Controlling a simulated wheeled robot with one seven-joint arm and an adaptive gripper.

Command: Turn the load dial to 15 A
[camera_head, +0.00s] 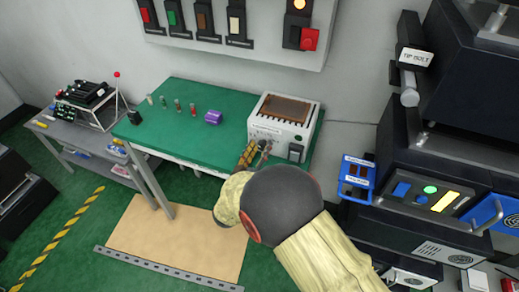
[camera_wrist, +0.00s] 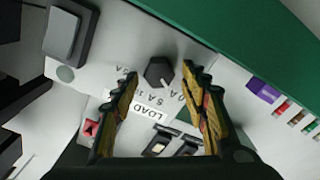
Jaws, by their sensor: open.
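The load dial (camera_wrist: 158,71) is a small dark knob on the pale front panel of a white unit (camera_head: 300,133). In the wrist view it sits between and just beyond my fingertips, with a visible gap on both sides. A "LOAD" label (camera_wrist: 144,109) and amp markings are around it, partly hidden and too small to read surely, so I cannot tell its exact setting. My gripper (camera_wrist: 161,74) is open, its yellow-and-black fingers straddling the dial's line. In the head view my gripper (camera_head: 252,153) is at the unit's front and hides the dial.
A large rocker switch (camera_wrist: 64,33) is on the panel beside the dial. A red part (camera_wrist: 92,128) and small black switches (camera_wrist: 158,143) are close to my fingers. The unit stands on a green bench (camera_head: 180,110) with a purple block (camera_head: 213,117) and several small posts.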

